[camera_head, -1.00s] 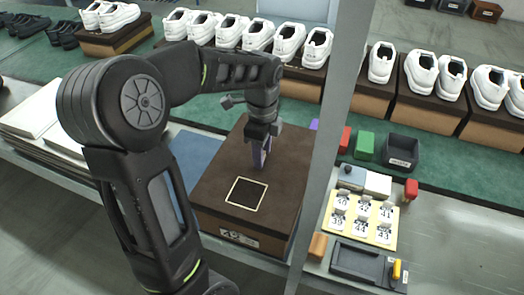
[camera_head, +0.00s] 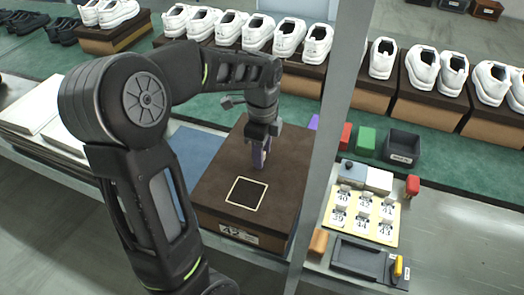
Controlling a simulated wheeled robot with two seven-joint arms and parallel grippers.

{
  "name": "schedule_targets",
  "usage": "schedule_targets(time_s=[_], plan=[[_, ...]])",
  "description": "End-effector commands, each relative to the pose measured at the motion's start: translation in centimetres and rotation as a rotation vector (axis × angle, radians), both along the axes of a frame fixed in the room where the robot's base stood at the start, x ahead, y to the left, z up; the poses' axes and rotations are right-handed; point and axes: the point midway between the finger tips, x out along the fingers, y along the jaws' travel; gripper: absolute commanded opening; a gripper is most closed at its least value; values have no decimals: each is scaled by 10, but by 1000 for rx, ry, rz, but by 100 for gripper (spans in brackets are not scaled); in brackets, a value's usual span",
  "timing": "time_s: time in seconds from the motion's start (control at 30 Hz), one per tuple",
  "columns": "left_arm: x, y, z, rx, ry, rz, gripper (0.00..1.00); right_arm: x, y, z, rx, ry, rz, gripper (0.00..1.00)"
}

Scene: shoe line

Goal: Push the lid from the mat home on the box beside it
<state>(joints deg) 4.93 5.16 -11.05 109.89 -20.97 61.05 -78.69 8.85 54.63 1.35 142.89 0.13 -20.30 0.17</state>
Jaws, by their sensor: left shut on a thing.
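The dark brown lid (camera_head: 216,190) lies on top of the box (camera_head: 208,219), with a pale-edged black square on its top and a numbered label on the box's front. I cannot tell whether its edges are fully seated. The blue mat (camera_head: 193,150) lies left of the box, bare where it shows, partly behind my left arm. My left gripper (camera_head: 261,158) points down at the lid's top, near its middle. It is shut on a narrow purplish piece (camera_head: 262,150), whose lower end is at or just above the lid. My right gripper is not in view.
A grey post (camera_head: 330,130) stands close to the box's right side. Right of it are a card with number tags (camera_head: 363,218), a dark tray (camera_head: 365,258), and red and green blocks. White shoes on boxes (camera_head: 437,95) line the green belt behind.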

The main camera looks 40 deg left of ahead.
Motion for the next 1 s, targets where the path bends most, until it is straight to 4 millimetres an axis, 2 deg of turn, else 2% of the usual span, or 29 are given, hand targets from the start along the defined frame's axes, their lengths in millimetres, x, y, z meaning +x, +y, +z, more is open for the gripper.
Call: schedule_targets(time_s=[0.1, 0.13, 0.4, 0.77, 0.87, 1.0], plan=[[0, 0, 0, 0, 0, 0, 7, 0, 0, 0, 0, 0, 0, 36], [0, 0, 0, 0, 0, 0, 41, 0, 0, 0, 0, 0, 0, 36], [0, 0, 1, 0, 0, 0, 63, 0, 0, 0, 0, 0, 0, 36], [0, 0, 0, 0, 0, 0, 65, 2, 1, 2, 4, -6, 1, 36], [1, 0, 9, 1, -2, 0, 65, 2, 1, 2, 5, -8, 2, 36], [0, 0, 30, 0, -3, 1, 65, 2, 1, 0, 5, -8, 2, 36]])
